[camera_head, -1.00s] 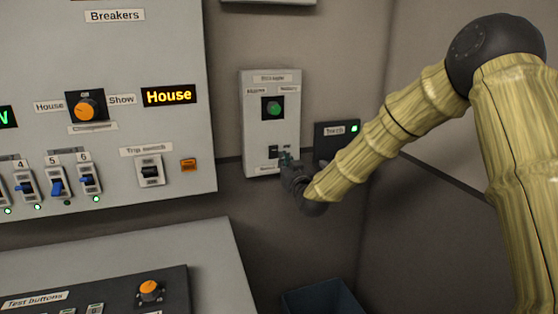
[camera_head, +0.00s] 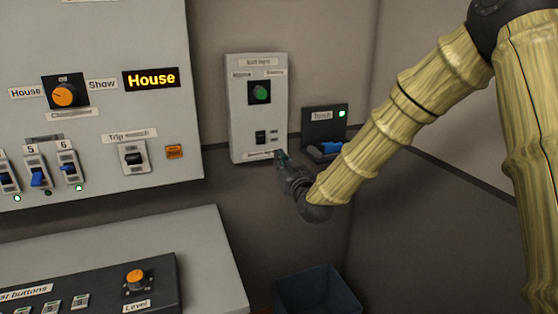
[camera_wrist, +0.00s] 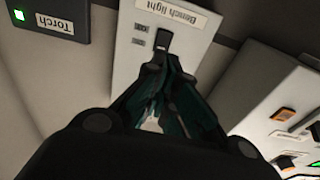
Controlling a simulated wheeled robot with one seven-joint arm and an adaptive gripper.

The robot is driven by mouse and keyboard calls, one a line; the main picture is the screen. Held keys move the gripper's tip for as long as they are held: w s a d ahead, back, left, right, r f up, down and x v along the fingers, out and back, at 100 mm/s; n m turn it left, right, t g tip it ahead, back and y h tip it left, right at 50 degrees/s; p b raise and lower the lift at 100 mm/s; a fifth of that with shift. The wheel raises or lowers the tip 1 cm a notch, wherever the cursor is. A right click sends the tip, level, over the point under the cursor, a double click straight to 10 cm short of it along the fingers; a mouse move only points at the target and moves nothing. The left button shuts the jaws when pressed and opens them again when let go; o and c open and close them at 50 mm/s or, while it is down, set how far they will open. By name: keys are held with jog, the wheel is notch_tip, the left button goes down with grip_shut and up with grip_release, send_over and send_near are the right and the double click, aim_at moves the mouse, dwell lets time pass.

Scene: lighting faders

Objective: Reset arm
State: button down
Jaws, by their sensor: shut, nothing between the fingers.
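My arm reaches in from the right in the head view. My gripper (camera_head: 281,156) is shut and empty, just in front of the lower edge of the small wall panel (camera_head: 240,118). It also shows in the wrist view (camera_wrist: 155,68), with its fingertips close below the black rocker switch (camera_wrist: 163,38) near the "Bench light" label (camera_wrist: 167,15). I cannot tell whether the fingertips touch the switch or panel. The panel also has a green round knob (camera_head: 261,93).
A dark torch holder (camera_head: 322,117) with a green light hangs to the panel's right. The large breaker panel (camera_head: 190,100) stands left, above a desk console (camera_head: 160,285). A blue bin (camera_head: 318,290) stands below. The wall right of the torch holder is bare.

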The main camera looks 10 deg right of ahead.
jog(key=s+d+f+g+h+p, duration=0.1)
jog(key=s+f+g, duration=0.35)
jog(key=f, duration=0.75)
jog(key=s+d+f+m+g, duration=0.1)
jog(key=s+f, duration=0.7)
jog(key=f, duration=0.3)
jog(key=s+f+g+h+p, duration=0.1)
jog(key=s+f+g, duration=0.35)
jog(key=f, duration=0.75)
jog(key=s+d+f+g, duration=0.2)
jog(key=s+f, duration=0.3)
jog(key=s, duration=0.7)
jog(key=s+d+f+m+g+h+p, duration=0.1)
jog(key=s+f, duration=0.4)
jog(key=s, duration=0.8)
jog(key=s+d+f+g+h, duration=0.1)
jog(key=s+d+f+g, duration=0.3)
jog(key=s, duration=0.9)
jog(key=shift+f+m+g, duration=0.4)
jog(key=shift+f+g, duration=0.3)
jog(key=shift+f, duration=0.25)
